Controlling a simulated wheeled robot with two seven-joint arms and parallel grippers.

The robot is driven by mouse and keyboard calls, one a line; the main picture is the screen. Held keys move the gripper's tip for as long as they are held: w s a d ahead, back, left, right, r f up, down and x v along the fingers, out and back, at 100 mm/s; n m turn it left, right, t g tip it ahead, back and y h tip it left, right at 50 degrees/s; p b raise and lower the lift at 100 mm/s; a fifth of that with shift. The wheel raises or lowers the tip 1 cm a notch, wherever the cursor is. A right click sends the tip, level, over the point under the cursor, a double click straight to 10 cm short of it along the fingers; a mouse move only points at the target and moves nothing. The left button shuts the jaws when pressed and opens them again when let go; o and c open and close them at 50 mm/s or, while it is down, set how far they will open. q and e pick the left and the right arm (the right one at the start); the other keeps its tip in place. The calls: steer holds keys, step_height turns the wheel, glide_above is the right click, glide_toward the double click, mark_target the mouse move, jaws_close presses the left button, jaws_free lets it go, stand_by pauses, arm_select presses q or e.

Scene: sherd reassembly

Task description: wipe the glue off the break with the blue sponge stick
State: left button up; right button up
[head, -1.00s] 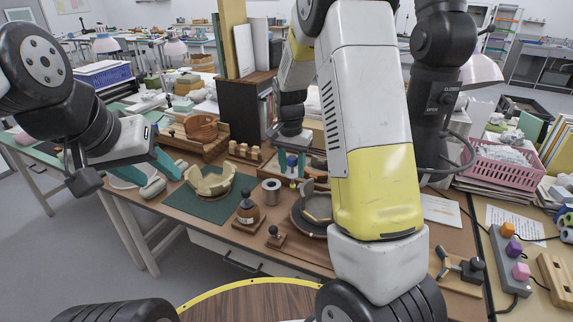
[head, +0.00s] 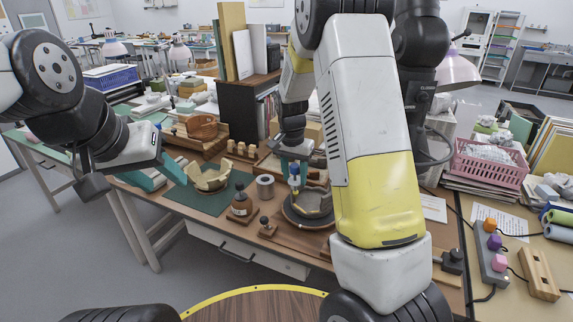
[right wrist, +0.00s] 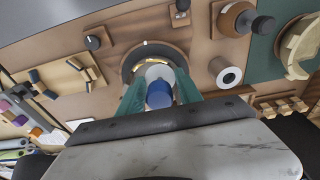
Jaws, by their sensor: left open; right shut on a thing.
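My right gripper (head: 295,170) is shut on the blue sponge stick (head: 294,183), pointing down over the dark round stand (head: 318,223). A tan sherd (head: 318,203) is on that stand. In the right wrist view, the blue end of the stick (right wrist: 160,95) shows between the teal fingers, its pale part hiding much of the sherd. A yellowish edge (right wrist: 168,62) shows beyond it; I cannot tell whether the tip touches the break. My left gripper (head: 162,175) is open and empty, beside the broken tan bowl (head: 208,180) on the green mat (head: 205,202).
A wooden rack (head: 243,151) is behind. A pink basket (head: 487,166) is further right.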

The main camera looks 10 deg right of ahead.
steer(key=shift+w+d+f, duration=0.15)
steer(key=shift+w+f, duration=0.05)
steer(key=shift+f, duration=0.8)
steer(key=shift+w+d+f, duration=0.15)
steer(key=shift+f, duration=0.85)
steer(key=shift+w+d+f, duration=0.15)
steer(key=shift+w+f, duration=0.05)
steer(key=shift+f, duration=0.8)
steer(key=shift+s+d, duration=1.7)
steer(key=shift+d, duration=0.95)
step_height(320, 180, up, 8)
steer(key=s+a, duration=0.1)
steer(key=shift+s+r, duration=0.15)
steer(key=shift+s, duration=0.1)
steer(key=shift+a, duration=0.1)
